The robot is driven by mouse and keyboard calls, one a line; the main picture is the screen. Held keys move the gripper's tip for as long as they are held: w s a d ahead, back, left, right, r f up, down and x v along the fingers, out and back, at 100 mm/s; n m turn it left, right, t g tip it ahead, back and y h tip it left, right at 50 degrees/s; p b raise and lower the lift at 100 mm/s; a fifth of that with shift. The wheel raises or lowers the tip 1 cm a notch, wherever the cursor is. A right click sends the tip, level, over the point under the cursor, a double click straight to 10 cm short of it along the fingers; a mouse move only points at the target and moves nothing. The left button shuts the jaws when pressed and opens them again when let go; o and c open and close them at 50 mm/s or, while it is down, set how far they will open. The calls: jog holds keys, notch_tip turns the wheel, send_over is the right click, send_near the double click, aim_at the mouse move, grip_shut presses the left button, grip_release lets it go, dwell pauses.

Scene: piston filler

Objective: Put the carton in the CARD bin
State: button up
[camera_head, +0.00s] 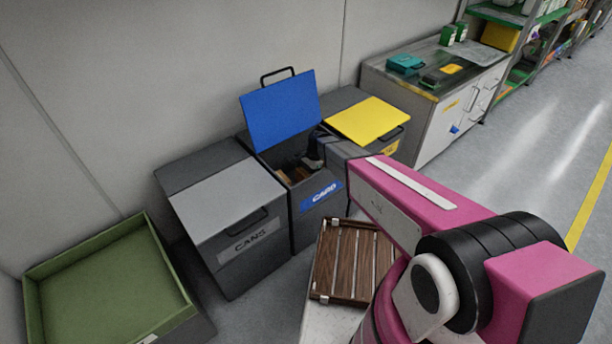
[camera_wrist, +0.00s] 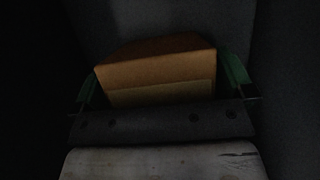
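The carton (camera_wrist: 155,72) is a brown box seen in the wrist view, lying skewed between the two green-tipped fingers of my gripper (camera_wrist: 163,78). Dark gaps show beside it, so the fingers look open around it, though the light is dim. The CARD bin (camera_head: 313,212) is a dark grey box with a blue label, its blue lid (camera_head: 279,110) raised. My gripper (camera_head: 314,150) reaches down into its opening in the head view. Brown pieces (camera_head: 284,177) show inside; I cannot tell which is the carton.
The CANS bin (camera_head: 228,205), with a grey lid closed, stands left. A yellow-lidded bin (camera_head: 366,119) stands right. A green-lined open crate (camera_head: 107,283) is at the far left. A slatted wooden rack (camera_head: 347,262) lies in front. A workbench (camera_head: 425,107) stands behind right.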

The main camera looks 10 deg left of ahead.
jog(key=v, duration=1.2)
jog(key=shift+r, duration=0.15)
jog(key=shift+a, duration=0.1)
dwell(0.7)
